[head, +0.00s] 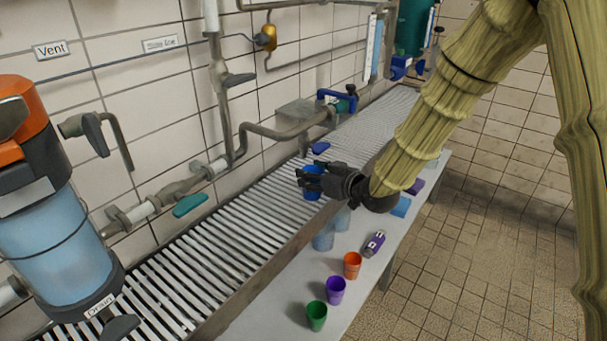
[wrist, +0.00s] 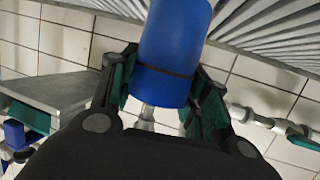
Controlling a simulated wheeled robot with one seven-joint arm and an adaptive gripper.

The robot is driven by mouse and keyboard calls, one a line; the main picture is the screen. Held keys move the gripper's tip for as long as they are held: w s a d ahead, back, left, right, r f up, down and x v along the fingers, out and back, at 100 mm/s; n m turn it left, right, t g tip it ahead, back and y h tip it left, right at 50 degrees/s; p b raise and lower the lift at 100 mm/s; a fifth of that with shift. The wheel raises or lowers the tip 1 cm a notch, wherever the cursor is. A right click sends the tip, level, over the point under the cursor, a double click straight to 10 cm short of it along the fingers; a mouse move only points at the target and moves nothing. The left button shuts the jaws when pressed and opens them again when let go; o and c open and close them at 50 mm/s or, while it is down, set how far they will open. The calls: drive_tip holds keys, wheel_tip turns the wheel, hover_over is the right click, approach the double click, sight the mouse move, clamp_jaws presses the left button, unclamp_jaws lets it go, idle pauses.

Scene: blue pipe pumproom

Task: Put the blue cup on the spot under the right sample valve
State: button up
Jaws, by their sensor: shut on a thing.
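My gripper (head: 308,183) is shut on the blue cup (head: 313,188) and holds it over the slatted metal grating, near its front edge. In the wrist view the blue cup (wrist: 172,52) sits between the two fingers of my gripper (wrist: 165,88). A pipe with a blue-handled valve (head: 340,97) is on the wall beyond the gripper. A teal-handled valve (head: 190,205) is on the wall pipe to the left. I cannot tell which of these is the right sample valve. The spot under it cannot be made out.
On the white bench (head: 262,322) in front of the grating (head: 215,250) stand a green cup (head: 316,315), a purple cup (head: 335,290), an orange cup (head: 352,265) and clear cups (head: 323,240). A purple device (head: 374,244) lies there. A large cylinder (head: 55,240) stands at left.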

drive_tip(key=x, duration=0.4)
drive_tip(key=shift+r, duration=0.1)
drive_tip(key=shift+f, duration=0.3)
drive_tip(key=shift+f, duration=0.15)
drive_tip(key=o, duration=1)
drive_tip(key=shift+c, duration=0.2)
drive_tip(key=shift+s+d+r, duration=0.15)
drive_tip(key=shift+r, duration=0.1)
drive_tip(key=v, duration=1.1)
drive_tip(key=shift+s+d, duration=0.2)
drive_tip(key=shift+s, duration=0.1)
